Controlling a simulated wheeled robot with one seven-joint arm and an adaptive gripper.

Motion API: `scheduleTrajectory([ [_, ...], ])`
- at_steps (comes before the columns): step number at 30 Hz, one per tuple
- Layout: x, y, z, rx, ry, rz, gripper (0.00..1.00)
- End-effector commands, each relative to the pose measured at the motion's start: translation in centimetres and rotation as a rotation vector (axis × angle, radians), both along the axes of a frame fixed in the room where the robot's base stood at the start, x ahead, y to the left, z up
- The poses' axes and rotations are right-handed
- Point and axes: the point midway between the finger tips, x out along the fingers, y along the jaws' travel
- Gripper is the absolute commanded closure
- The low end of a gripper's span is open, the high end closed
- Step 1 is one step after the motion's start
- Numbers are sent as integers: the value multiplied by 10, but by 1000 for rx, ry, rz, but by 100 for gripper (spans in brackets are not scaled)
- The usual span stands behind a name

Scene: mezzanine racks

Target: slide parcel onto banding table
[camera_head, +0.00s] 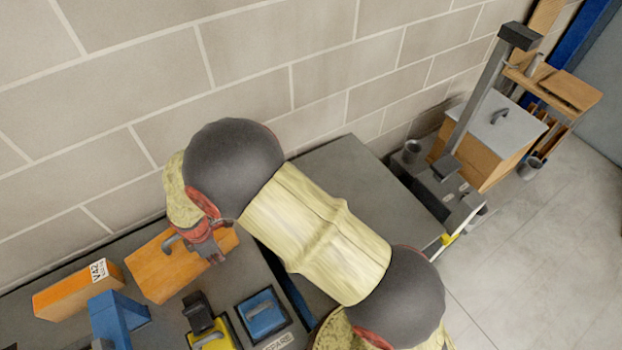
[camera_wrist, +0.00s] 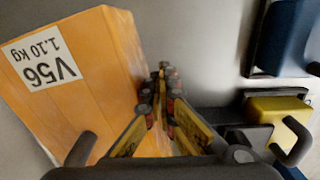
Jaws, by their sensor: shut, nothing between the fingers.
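An orange parcel (camera_head: 165,275) lies on the dark grey surface (camera_head: 232,268) at lower left, partly hidden by my gripper. In the wrist view this parcel (camera_wrist: 90,75) fills the left side, with a white label reading V56, 1.10 kg. My gripper (camera_head: 214,256) is at the parcel's right end in the head view. In the wrist view my gripper (camera_wrist: 163,78) is shut and empty, its fingertips close along the parcel's right side; I cannot tell if they touch. A second grey tabletop (camera_head: 350,165) lies to the right, partly behind my arm. Which surface is the banding table is unclear.
Another orange box (camera_head: 78,290) labelled V42 is at far left, beside a blue block (camera_head: 115,318). Blue (camera_head: 262,314) and yellow (camera_head: 215,335) handled blocks lie in front. A block wall (camera_head: 250,50) runs behind. A post-mounted device (camera_head: 480,110) stands right of the tabletop.

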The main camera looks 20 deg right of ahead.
Motion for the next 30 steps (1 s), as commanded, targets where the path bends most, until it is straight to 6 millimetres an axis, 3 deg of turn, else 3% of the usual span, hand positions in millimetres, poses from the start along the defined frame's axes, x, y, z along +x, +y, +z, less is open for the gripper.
scheduleTrajectory([
  [11,1,-1,1,1,-2,0,100],
  [30,8,-29,1,1,-1,0,100],
])
